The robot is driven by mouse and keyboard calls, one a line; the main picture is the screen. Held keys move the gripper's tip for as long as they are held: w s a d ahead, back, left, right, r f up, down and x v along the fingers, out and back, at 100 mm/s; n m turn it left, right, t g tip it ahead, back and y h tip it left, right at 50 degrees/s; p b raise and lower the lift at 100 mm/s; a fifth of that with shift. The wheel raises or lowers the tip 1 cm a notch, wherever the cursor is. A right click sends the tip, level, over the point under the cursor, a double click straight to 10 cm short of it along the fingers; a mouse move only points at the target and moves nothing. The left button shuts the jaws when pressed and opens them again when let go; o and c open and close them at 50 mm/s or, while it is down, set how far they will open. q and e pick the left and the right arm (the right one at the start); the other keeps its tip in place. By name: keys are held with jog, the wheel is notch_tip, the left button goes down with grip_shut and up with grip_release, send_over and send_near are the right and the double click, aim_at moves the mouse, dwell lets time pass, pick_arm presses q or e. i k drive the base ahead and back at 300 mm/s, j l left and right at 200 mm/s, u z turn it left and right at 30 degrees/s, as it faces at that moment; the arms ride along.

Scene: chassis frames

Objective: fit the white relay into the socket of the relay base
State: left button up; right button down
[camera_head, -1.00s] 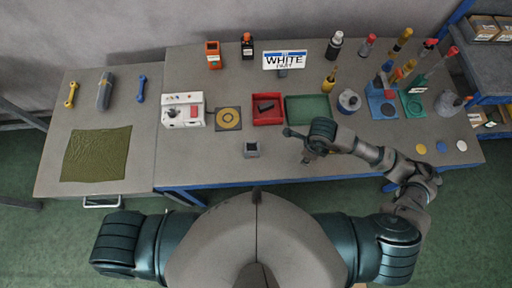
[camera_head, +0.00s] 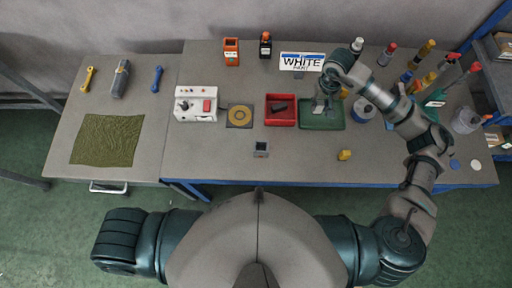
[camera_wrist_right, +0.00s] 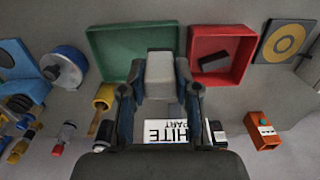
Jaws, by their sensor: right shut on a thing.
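My right gripper (camera_wrist_right: 161,92) is shut on the white relay (camera_wrist_right: 160,75), a pale block between its two fingers. In the head view the right gripper (camera_head: 321,103) is over the green tray (camera_head: 312,125), with the pale block low at its tips. I cannot tell whether the block touches the tray floor. The relay base (camera_head: 261,148), a small grey block with a dark square opening, stands on the table in front of the red tray, left of the gripper. My left gripper is out of view.
The red tray (camera_head: 280,122) with a dark part in it stands just left of the green tray. A white sign (camera_head: 301,62) stands behind. A yellow object (camera_head: 344,155) lies near the front. Bottles and tools crowd the right; the table around the base is clear.

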aim_at(261, 148)
jog(key=l+u, duration=0.1)
jog(key=u, duration=1.7)
jog(key=k+l+u, duration=0.45)
jog(key=k+l, duration=0.15)
jog(key=k, duration=0.1)
